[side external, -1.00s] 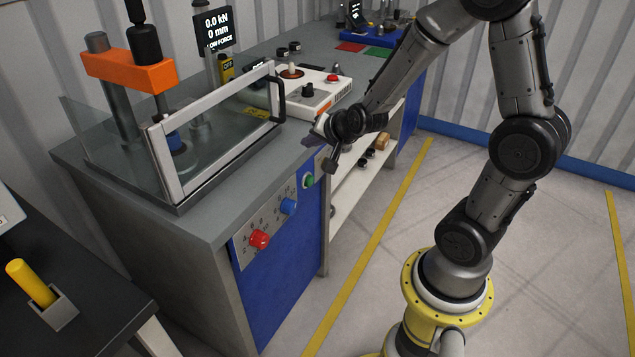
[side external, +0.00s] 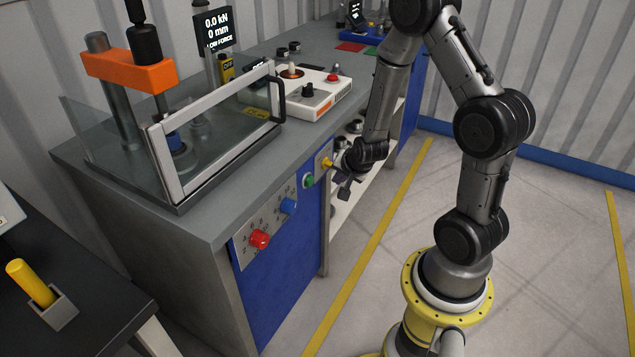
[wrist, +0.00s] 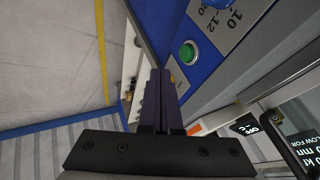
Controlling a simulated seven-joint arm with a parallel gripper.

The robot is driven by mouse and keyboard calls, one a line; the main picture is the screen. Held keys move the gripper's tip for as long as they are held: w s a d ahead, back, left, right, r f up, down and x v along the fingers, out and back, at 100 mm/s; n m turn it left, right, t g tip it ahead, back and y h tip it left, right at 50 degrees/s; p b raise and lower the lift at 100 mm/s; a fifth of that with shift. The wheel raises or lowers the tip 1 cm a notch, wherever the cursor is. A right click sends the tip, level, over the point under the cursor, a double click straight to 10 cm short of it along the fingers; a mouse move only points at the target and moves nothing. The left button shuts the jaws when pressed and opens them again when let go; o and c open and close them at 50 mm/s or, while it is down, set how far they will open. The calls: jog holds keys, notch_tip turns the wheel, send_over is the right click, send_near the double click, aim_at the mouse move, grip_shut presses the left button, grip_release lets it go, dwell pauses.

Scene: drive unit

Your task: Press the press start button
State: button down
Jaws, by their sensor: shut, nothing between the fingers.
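The green button also shows in the wrist view (wrist: 188,53), above and to the right of the fingertips. My gripper (wrist: 160,74) is shut and empty, its dark fingers together. In the side view my gripper (side external: 336,177) is just right of the button, apart from it, near a small yellow part (side external: 325,163). I cannot tell whether it touches that yellow part.
A press with an orange crosshead (side external: 128,72) and a clear guard with a handle (side external: 279,100) stands on the grey bench. A white control box (side external: 309,93) with a red button sits to its right. Open floor lies in front of the panel.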

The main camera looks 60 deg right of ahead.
aim_at(310, 182)
jog(key=w+d+f, duration=0.3)
jog(key=w+f, duration=0.4)
jog(key=w, duration=0.1)
jog(key=shift+d, duration=0.15)
jog(key=shift+w, duration=0.15)
